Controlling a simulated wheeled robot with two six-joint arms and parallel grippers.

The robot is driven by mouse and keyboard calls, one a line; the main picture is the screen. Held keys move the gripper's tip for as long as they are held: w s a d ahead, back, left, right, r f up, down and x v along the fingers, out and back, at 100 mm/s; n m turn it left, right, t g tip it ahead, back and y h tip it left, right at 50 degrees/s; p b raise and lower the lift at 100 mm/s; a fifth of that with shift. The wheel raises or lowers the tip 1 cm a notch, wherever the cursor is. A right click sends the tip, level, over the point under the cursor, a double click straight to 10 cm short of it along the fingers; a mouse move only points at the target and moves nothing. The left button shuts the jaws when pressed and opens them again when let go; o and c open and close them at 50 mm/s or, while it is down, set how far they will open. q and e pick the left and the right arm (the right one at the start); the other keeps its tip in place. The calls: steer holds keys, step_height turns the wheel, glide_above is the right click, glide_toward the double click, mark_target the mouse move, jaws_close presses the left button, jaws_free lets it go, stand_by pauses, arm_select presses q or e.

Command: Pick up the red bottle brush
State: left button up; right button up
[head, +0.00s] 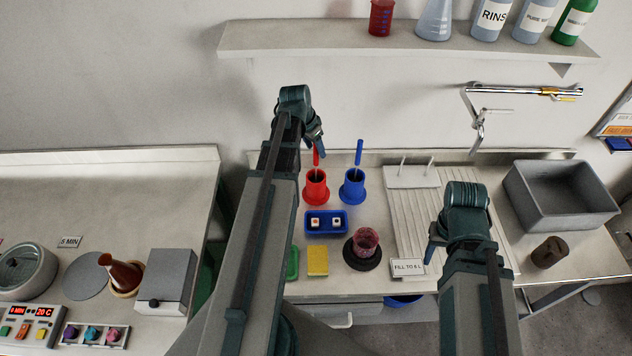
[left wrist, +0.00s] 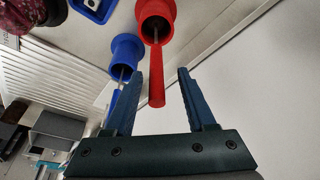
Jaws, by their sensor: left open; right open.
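The red bottle brush (head: 316,154) stands upright in a red holder (head: 316,188) on the counter. In the left wrist view, its red handle (left wrist: 157,78) reaches toward the space between the fingertips, with the red holder (left wrist: 155,18) behind. My left gripper (head: 318,143) is open at the handle; in the left wrist view its two fingers (left wrist: 160,75) lie on either side of the handle, apart from it. My right gripper (head: 434,246) is open and empty above the front of the ribbed drainboard, its jaws partly hidden.
A blue brush (head: 359,152) in a blue holder (head: 352,188) stands just right of the red one. A shelf (head: 400,42) with bottles hangs above.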

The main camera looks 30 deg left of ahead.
arm_select(q)
steer(key=b+x, duration=0.3)
steer(key=x, duration=0.1)
steer(key=shift+s+d, duration=0.1)
steer(key=shift+d, duration=0.05)
steer(key=shift+r, duration=0.1)
steer(key=shift+c, duration=0.5)
jaws_close()
